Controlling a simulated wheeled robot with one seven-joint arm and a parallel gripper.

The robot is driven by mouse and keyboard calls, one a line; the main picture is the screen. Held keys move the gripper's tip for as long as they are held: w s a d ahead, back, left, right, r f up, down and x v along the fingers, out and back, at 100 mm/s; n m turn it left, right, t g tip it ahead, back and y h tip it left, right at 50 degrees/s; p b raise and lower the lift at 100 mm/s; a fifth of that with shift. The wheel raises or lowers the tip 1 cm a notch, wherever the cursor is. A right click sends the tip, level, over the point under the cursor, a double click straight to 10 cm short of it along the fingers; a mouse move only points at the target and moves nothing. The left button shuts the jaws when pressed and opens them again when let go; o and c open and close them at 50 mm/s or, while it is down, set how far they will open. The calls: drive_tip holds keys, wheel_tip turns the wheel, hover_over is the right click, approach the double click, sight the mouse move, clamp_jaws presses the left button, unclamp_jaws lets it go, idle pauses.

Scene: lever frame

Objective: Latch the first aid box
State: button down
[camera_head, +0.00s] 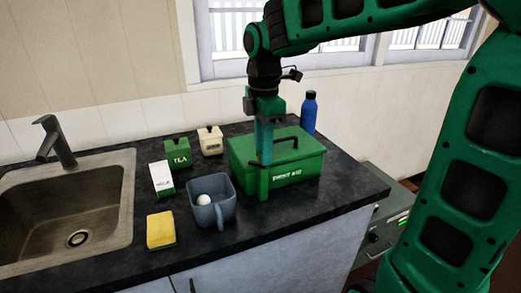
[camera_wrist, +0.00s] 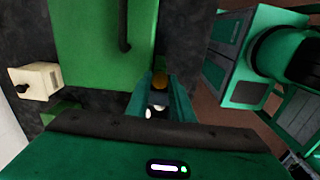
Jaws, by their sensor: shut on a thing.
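The green first aid box (camera_head: 300,167) stands on the dark counter with its lid down, white lettering on its front and a dark handle on top. A narrow green upright piece, the latch (camera_head: 263,184), shows at its front. My gripper (camera_head: 264,160) points down at the box's front edge, its fingers shut on the latch. In the wrist view the box (camera_wrist: 90,45) lies beyond the fingers of my gripper (camera_wrist: 160,95). A small orange-brown spot shows between them. The fingers hide part of the latch, so I cannot tell whether it is fastened.
A grey mug (camera_head: 208,212) with a white round thing in it stands left of the box, near a yellow sponge (camera_head: 161,230). A milk carton (camera_head: 161,178), green tea tin (camera_head: 177,152), cream canister (camera_head: 210,140) and blue bottle (camera_head: 308,113) stand around. The sink is far left.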

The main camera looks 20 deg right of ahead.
drive_tip(key=m, duration=0.4)
drive_tip(key=shift+w+r, duration=0.1)
drive_tip(key=shift+w, duration=0.05)
drive_tip(key=m, duration=0.4)
drive_tip(key=shift+m, duration=0.3)
idle(0.3)
drive_tip(key=c, duration=1.8)
unclamp_jaws()
drive_tip(key=shift+o, duration=1.2)
wheel_tip(320, 180, up, 11)
drive_tip(key=shift+f, duration=0.2)
